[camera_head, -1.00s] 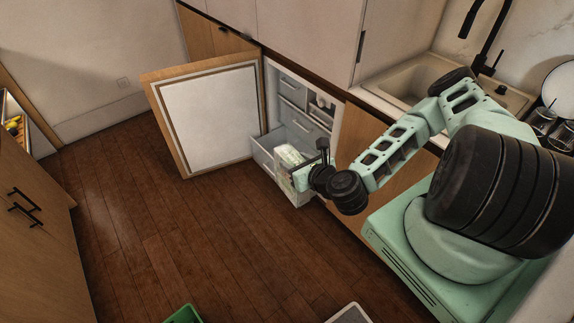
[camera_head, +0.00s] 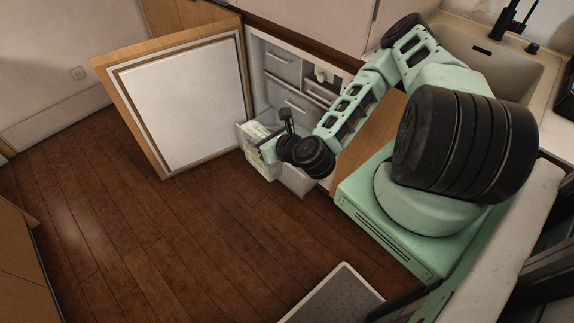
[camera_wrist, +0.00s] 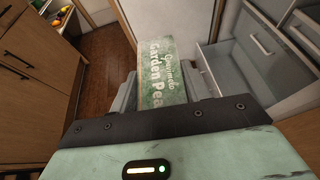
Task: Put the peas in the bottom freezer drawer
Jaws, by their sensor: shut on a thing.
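The peas are a green and white "Garden Peas" box (camera_wrist: 163,72), seen between the fingers in the wrist view. My gripper (camera_wrist: 163,95) is shut on the box. In the wrist view, a pulled-out grey drawer (camera_wrist: 238,68) lies to the right of the box. I cannot tell whether the box touches the drawer.
The freezer door (camera_head: 185,100) stands wide open on the left. Upper freezer drawers (camera_head: 283,65) are shut inside. A grey-topped tray (camera_head: 335,298) is on the floor at the bottom. The sink (camera_head: 495,65) is at upper right. The floor left of my base is clear.

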